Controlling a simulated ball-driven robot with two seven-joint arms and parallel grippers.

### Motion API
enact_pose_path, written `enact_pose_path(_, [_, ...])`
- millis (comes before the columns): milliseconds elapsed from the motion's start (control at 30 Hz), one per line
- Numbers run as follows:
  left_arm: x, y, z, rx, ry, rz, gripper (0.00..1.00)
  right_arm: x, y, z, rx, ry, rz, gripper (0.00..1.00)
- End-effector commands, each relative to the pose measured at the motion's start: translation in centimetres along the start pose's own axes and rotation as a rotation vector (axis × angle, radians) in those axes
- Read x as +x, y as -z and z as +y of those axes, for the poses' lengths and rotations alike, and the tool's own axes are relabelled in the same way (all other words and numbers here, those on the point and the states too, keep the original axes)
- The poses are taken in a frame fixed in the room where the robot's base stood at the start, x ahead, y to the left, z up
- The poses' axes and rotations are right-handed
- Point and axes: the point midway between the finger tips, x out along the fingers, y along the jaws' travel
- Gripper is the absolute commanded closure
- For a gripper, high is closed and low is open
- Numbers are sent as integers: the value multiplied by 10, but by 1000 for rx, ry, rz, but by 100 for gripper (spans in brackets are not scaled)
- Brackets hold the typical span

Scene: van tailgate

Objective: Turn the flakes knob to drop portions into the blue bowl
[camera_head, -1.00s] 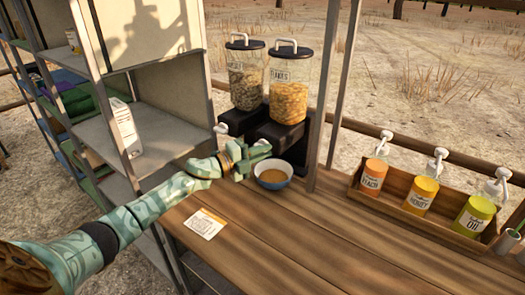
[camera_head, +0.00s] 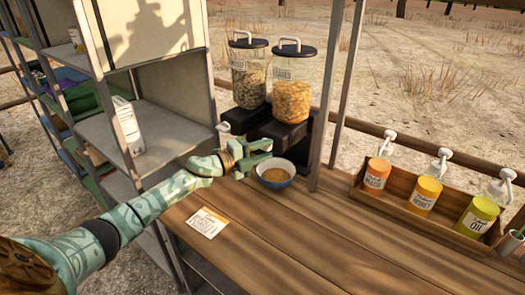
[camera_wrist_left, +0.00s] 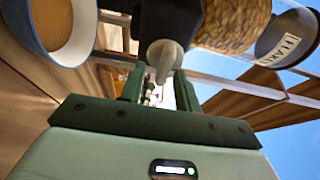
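The flakes dispenser (camera_head: 291,100) is a clear jar of orange flakes with a black lid, on a black stand at the back of the counter. Its jar also shows in the left wrist view (camera_wrist_left: 232,22). The blue bowl (camera_head: 288,182) sits below it, with a brown-orange fill inside; it also shows in the left wrist view (camera_wrist_left: 88,58). My left gripper (camera_head: 262,152) is beside and above the bowl, in front of the stand. In the left wrist view its fingers are apart, and a pale knob (camera_wrist_left: 163,57) shows between and just beyond their tips; contact is unclear. My right gripper is out of view.
A second dispenser (camera_head: 247,75) with greyish contents stands to the left. A card (camera_head: 206,222) lies on the wooden counter (camera_head: 330,240). A wooden tray (camera_head: 408,212) holds several pump bottles at right. A post (camera_head: 328,110) rises just right of the bowl. Shelves stand at left.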

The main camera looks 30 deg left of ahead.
Motion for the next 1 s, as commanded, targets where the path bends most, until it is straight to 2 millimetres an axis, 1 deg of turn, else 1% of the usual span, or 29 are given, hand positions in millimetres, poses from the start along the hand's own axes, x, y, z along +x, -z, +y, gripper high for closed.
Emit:
enact_pose_path(67, [-1, 0, 0, -1, 0, 1, 67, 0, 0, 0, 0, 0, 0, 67])
enact_pose_path(167, [-8, 1, 0, 0, 0, 2, 67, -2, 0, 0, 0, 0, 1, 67])
enact_pose_path(267, [-24, 1, 0, -1, -2, 2, 67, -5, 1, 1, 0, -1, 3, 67])
enact_pose_path(367, [-50, 1, 0, -1, -4, 1, 67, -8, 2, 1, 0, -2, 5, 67])
enact_pose_path(500, [-89, 1, 0, 0, -5, 1, 67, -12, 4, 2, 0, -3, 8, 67])
enact_pose_path(600, [-115, 1, 0, 0, -5, 0, 67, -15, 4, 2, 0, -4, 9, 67])
enact_pose_path(700, [-136, 0, 0, -1, -4, 0, 67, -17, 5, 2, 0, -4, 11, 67])
enact_pose_path(833, [-154, 0, 0, 0, -2, -1, 67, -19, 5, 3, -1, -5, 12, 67])
enact_pose_path(1000, [-164, 0, 0, 0, 0, -1, 67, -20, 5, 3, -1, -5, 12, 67])
